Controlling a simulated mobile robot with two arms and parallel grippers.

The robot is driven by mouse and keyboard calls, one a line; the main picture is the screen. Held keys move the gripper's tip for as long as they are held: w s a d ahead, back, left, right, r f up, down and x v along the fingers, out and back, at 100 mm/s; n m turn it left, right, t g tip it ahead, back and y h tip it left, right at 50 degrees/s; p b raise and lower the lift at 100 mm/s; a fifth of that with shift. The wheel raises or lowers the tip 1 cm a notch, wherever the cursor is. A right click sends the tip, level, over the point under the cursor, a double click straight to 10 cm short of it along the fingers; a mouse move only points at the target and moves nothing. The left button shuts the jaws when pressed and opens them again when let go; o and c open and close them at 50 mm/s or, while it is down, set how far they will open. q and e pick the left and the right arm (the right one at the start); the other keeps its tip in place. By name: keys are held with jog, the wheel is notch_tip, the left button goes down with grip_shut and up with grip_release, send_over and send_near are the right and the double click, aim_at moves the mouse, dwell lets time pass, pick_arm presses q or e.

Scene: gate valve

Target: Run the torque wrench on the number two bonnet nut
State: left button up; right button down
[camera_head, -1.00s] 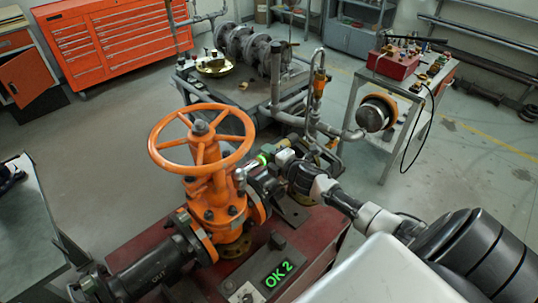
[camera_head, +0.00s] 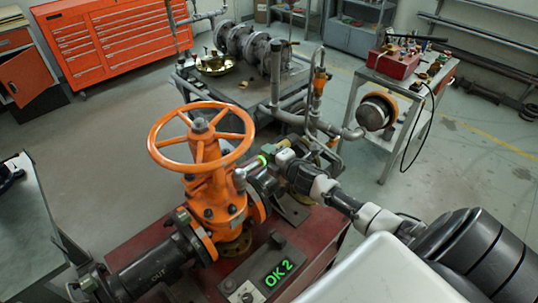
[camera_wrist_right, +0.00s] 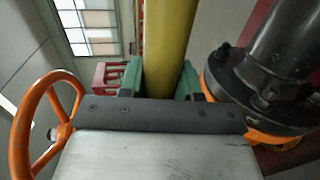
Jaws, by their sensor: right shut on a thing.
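The orange gate valve (camera_head: 222,196) stands on a red bench with its handwheel (camera_head: 240,151) on top. My right gripper (camera_head: 272,157) is to the right of the valve body. It is shut on the torque wrench, whose yellow handle (camera_wrist_right: 168,45) runs between the green finger pads in the right wrist view. I cannot tell how the head sits on the nut, which is hidden. My left gripper is not in view.
The red bench top (camera_head: 318,222) carries a dark pipe (camera_head: 150,265) marked OUT. Behind the valve stands a table with pipework (camera_head: 283,98). A trolley (camera_head: 425,95) with a red box is at the right. Open floor lies left of the valve.

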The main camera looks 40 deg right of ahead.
jog(key=shift+w+f+b, duration=0.1)
jog(key=shift+f+b, duration=1)
jog(key=shift+f, duration=0.1)
jog(key=shift+f+b, duration=0.5)
jog(key=shift+f, duration=0.1)
dwell(1.4)
jog(key=shift+r+p, duration=0.4)
dwell(1.6)
